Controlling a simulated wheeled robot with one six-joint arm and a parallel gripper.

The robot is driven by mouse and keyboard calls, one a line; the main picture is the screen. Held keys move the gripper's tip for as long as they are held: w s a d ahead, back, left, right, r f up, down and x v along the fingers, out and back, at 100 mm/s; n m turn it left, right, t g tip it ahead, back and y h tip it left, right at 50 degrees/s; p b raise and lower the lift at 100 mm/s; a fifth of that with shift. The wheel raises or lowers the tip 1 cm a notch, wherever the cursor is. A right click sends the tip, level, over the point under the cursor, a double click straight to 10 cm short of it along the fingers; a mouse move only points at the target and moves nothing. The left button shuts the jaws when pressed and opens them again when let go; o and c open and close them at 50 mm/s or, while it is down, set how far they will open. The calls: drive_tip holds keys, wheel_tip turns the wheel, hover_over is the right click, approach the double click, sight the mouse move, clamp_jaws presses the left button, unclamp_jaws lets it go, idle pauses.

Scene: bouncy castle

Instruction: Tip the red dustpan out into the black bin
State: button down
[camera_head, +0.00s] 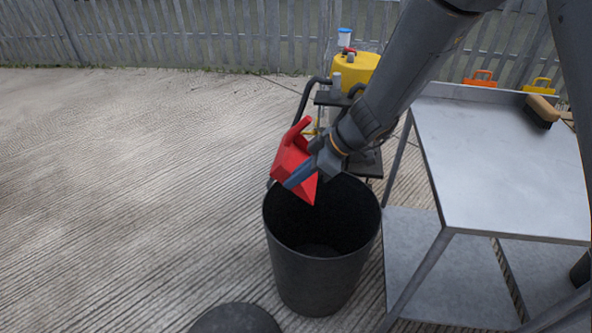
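The red dustpan (290,157) is held over the back left rim of the black bin (316,277). It is tilted, with its handle up and a pointed corner hanging down over the bin's opening. My gripper (301,177) is at the dustpan's right side, with blue fingers against it, and appears shut on it. Part of the dustpan is hidden behind the fingers. The bin stands upright on the ground, and its dark inside shows no clear contents.
A metal table (505,165) with a lower shelf stands close to the bin's right. A brush (542,111) lies at its back right. A cart with a yellow container (354,72) stands behind the bin. The concrete ground at left is clear, with a wooden fence (200,35) behind.

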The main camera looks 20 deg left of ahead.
sight(276, 169)
drive_tip(key=shift+s+a+f+t+h+p, duration=0.2)
drive_tip(key=shift+a+h+p, duration=0.3)
drive_tip(key=shift+p, duration=1.5)
drive_tip(key=shift+s+a+f+h+p, duration=0.1)
drive_tip(key=shift+a+f+h+p, duration=0.4)
drive_tip(key=shift+p, duration=1.55)
drive_tip(key=shift+s+a+f+t+h+p, duration=0.2)
drive_tip(key=shift+h+p, duration=0.5)
drive_tip(key=shift+p, duration=1.3)
drive_tip(key=a+f+h+p, duration=0.1)
drive_tip(key=h+p, duration=0.1)
drive_tip(key=p, duration=0.3)
drive_tip(key=shift+a+f, duration=0.15)
drive_tip(key=shift+a+r+t+h+p, duration=0.25)
drive_tip(key=shift+r+h+p, duration=0.25)
drive_tip(key=shift+r+h, duration=0.15)
drive_tip(key=shift+a+r+t+h+p, duration=0.15)
drive_tip(key=shift+r+t+h+p, duration=0.1)
drive_tip(key=shift+r+h+p, duration=0.4)
drive_tip(key=shift+s+r, duration=0.1)
drive_tip(key=shift+r, duration=0.1)
